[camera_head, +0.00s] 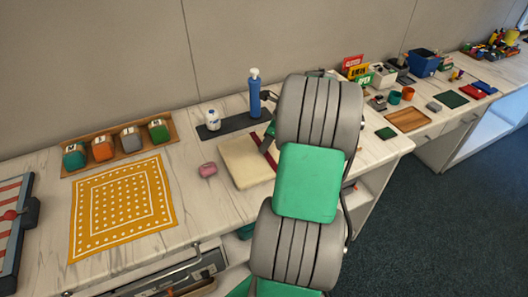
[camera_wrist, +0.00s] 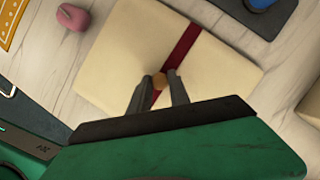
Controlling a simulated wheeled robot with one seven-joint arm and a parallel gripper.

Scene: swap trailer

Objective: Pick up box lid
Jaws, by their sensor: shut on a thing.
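The box lid (camera_head: 240,163) is a flat cream square on the counter, partly hidden behind my arm in the head view. In the wrist view the cream lid (camera_wrist: 135,50) fills the middle, with a dark red band across it and a small brown knob (camera_wrist: 159,81) on top. My gripper (camera_wrist: 158,92) is shut on the knob, one finger on each side. In the head view my gripper (camera_head: 268,146) shows only in part beside my arm. I cannot tell whether the lid is raised off what lies under it.
A pink object (camera_head: 207,169) lies left of the lid. A dark mat (camera_head: 233,126) with a blue pump bottle (camera_head: 254,97) and a white bottle (camera_head: 213,120) is behind it. A yellow patterned cloth (camera_head: 122,207) lies left. Another cream piece (camera_wrist: 312,108) shows at the wrist view's right edge.

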